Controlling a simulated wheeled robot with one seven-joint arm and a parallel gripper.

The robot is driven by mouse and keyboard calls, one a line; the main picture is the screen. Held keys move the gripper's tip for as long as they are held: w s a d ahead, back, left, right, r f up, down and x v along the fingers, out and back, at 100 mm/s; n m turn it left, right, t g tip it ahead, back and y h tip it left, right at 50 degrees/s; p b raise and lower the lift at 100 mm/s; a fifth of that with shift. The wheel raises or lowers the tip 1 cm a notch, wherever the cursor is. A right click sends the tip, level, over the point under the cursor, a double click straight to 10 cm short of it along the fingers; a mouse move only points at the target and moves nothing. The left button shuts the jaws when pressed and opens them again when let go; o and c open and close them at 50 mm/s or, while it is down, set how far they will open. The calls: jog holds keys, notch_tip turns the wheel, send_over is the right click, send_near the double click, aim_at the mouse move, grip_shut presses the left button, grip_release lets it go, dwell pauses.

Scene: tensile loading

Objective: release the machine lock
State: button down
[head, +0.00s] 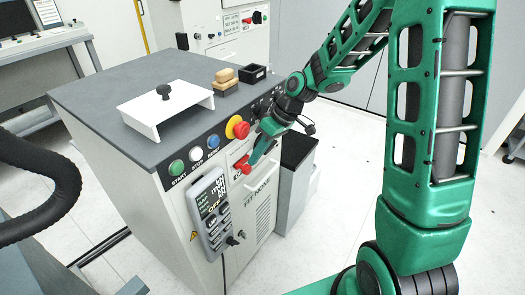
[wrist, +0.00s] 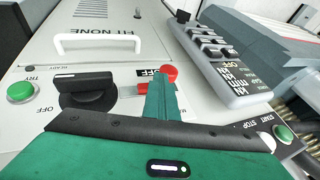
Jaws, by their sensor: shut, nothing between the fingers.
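My gripper (head: 255,158) is shut with its green fingers at the front panel of the grey cabinet (head: 130,160). In the wrist view its fingertips (wrist: 160,82) are beside or against a red switch (wrist: 168,74) near an OFF label. The red switch also shows in the head view (head: 242,166). The fingers cover part of it, so I cannot tell whether they touch it. A black rotary knob (wrist: 88,92) is left of the fingers in the wrist view. No part is plainly labelled as the lock.
Above the fingers is a red and yellow emergency stop (head: 237,127). Start (head: 176,168), stop and reset buttons line the panel edge. A keypad unit (head: 211,208) hangs below. In the wrist view are a green TRY button (wrist: 20,92) and a white handle (wrist: 98,43).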

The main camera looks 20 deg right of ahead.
dwell(0.3)
jog(key=w+d+v, duration=0.1)
jog(key=w+v, duration=0.1)
jog(key=v, duration=1)
jog(key=shift+d, duration=0.5)
jog(key=s+d+m+h, duration=0.2)
jog(key=s+d+m, duration=0.2)
jog(key=s, duration=0.6)
jog(key=s+d+m+h, duration=0.1)
jog(key=s+d+m, duration=0.4)
jog(key=s, duration=0.5)
jog(key=s+d+m+g+h, duration=0.1)
jog(key=s+d+m, duration=0.3)
jog(key=s, duration=0.6)
jog(key=shift+s+d+m+h, duration=0.3)
jog(key=shift+s+d+h, duration=0.05)
jog(key=shift+d+h, duration=0.45)
